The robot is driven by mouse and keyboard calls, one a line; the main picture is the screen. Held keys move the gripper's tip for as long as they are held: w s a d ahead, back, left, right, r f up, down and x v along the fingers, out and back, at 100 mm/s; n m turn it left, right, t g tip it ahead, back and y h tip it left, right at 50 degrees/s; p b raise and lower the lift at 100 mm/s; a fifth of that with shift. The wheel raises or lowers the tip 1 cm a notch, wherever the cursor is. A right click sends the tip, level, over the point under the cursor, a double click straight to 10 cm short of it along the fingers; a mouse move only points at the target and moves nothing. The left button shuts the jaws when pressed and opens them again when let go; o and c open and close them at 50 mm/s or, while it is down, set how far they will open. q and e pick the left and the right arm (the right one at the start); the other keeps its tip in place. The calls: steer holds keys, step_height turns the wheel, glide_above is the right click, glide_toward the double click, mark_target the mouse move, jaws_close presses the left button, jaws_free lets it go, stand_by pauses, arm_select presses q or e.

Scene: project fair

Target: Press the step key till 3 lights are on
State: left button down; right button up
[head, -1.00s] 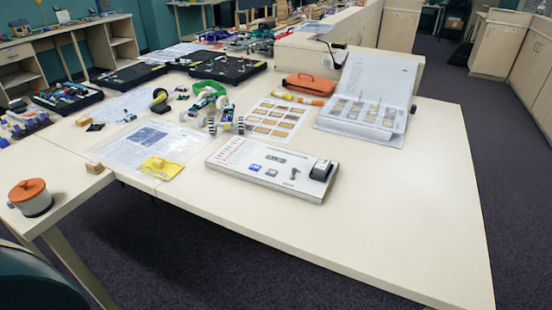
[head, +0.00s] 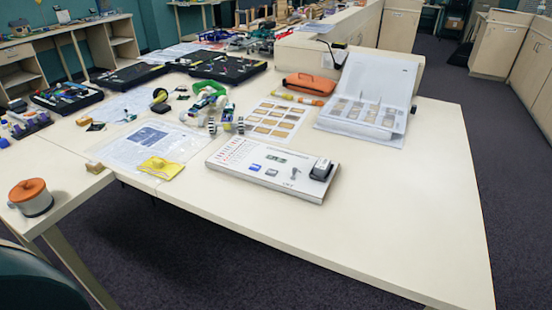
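A flat white panel (head: 230,176) lies near the front edge of the cream table. It has a row of small red marks or lights (head: 231,150) along its upper left side; how many are lit is too small to tell. Two blue keys sit on its front part, a left one (head: 255,167) and a right one (head: 271,172). A small display (head: 276,157) is behind them. A dark lever or switch (head: 294,173) and a black block (head: 321,169) are on its right side. Neither of my grippers is in view.
A yellow packet (head: 161,168) and printed sheets lie left of the panel. A sample sheet (head: 272,121), an orange case (head: 308,84) and an open binder (head: 368,98) are behind. An orange-lidded pot (head: 30,197) stands far left. The table's right part is clear.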

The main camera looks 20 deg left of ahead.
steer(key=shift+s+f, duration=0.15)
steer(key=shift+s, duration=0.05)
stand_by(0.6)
